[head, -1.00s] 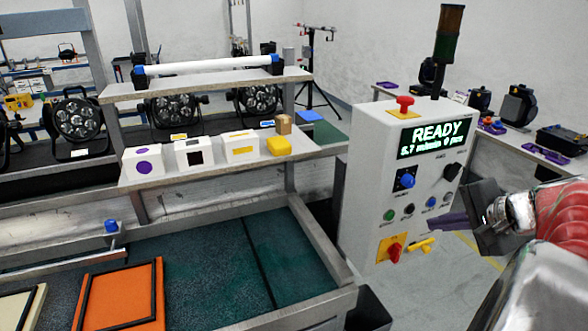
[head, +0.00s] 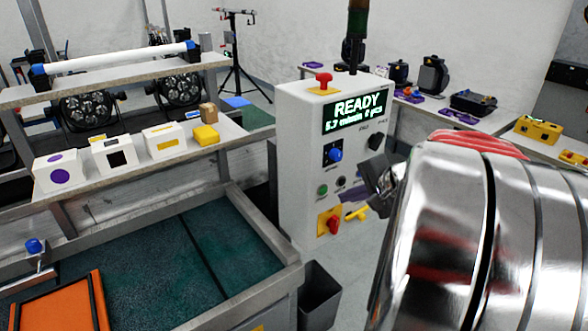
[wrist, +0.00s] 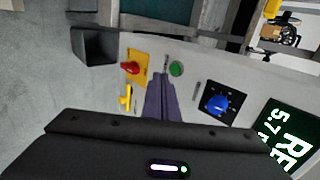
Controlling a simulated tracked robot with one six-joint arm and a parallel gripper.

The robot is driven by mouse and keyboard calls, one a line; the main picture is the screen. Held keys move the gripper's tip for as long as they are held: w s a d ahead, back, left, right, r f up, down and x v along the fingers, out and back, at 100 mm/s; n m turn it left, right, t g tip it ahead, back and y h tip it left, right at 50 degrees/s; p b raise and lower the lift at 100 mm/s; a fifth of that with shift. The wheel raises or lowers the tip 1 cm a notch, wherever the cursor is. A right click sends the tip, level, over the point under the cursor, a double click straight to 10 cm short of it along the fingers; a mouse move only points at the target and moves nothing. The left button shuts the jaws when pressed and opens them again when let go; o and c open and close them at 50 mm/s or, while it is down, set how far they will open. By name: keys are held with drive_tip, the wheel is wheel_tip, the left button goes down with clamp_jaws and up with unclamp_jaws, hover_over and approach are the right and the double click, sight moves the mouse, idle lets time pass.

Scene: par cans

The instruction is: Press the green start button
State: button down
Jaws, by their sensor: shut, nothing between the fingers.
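The green start button (head: 322,190) is on the lower front of the white control cabinet (head: 292,150). It also shows in the wrist view (wrist: 176,69), uncovered. My gripper (head: 349,196) is in front of the cabinet, to the right of the green button in the head view. Its purple fingers are shut and empty in the wrist view (wrist: 163,74). Their tips appear just left of and below the green button there. I cannot tell how large the gap to the panel is. The screen (head: 357,111) reads READY.
Nearby on the panel are a red and yellow switch (head: 329,222), a blue knob (head: 335,155) and a yellow handle (head: 357,213). A red mushroom button (head: 323,80) is on top. A dark bin (head: 319,291) stands beside the conveyor (head: 215,250).

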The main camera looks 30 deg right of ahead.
sight(324, 188)
drive_tip(key=shift+w+a+f, duration=0.1)
drive_tip(key=shift+w+f, duration=0.2)
drive_tip(key=shift+w, duration=0.65)
drive_tip(key=shift+w+d+f, duration=0.1)
drive_tip(key=shift+w+f, duration=0.15)
drive_tip(key=shift+w, duration=0.75)
drive_tip(key=shift+w+a+f, duration=0.1)
drive_tip(key=shift+w+f, duration=0.2)
drive_tip(key=shift+w, duration=0.65)
drive_tip(key=shift+w, duration=0.4)
drive_tip(key=shift+w+r, duration=0.2)
drive_tip(key=shift+w, duration=0.1)
drive_tip(key=shift+f, duration=0.1)
